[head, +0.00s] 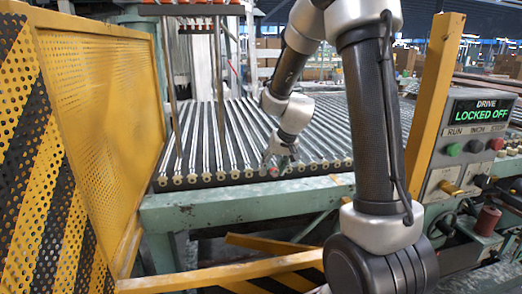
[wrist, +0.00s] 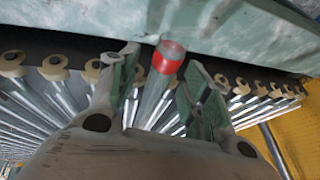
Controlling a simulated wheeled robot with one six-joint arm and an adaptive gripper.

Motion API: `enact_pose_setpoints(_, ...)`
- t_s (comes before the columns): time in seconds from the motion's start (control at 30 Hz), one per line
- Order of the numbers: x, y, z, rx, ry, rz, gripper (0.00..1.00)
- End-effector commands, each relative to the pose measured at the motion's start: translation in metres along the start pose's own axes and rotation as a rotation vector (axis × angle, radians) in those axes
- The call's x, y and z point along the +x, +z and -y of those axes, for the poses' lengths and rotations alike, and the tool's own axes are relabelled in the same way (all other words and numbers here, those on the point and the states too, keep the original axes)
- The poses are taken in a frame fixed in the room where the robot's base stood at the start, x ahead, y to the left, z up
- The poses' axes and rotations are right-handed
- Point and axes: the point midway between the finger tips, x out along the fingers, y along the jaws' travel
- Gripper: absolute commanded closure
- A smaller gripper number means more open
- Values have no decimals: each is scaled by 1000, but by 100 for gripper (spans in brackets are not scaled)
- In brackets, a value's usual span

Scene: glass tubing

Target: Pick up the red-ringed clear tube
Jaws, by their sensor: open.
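The red-ringed clear tube (wrist: 168,57) lies between the two fingers of my gripper (wrist: 162,62) in the wrist view. Its red band is near the end at the top of the picture, and its clear body runs down between the fingers. The fingers are open, with a visible gap on the tube's left side; whether the right finger touches it I cannot tell. In the head view my gripper (head: 281,156) is low at the front edge of the roller bed, and a small red spot of the tube (head: 274,171) shows just below it.
Many parallel tubes and rollers (head: 240,130) with pale end collars fill the bed on both sides. A green frame beam (head: 240,205) runs along the front. A yellow perforated guard (head: 100,100) stands at left, and a control box reading LOCKED OFF (head: 475,125) at right.

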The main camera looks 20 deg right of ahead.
Motion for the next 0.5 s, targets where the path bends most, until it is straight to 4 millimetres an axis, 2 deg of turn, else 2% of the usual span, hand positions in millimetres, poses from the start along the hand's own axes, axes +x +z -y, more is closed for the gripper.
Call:
enact_pose_setpoints(0.07, 0, 0, 0, 0, 0, 0, 52)
enact_pose_setpoints(0.33, 0, 0, 0, 0, 0, 0, 100)
enact_pose_setpoints(0.5, -1, 0, 0, -1, 0, 0, 100)
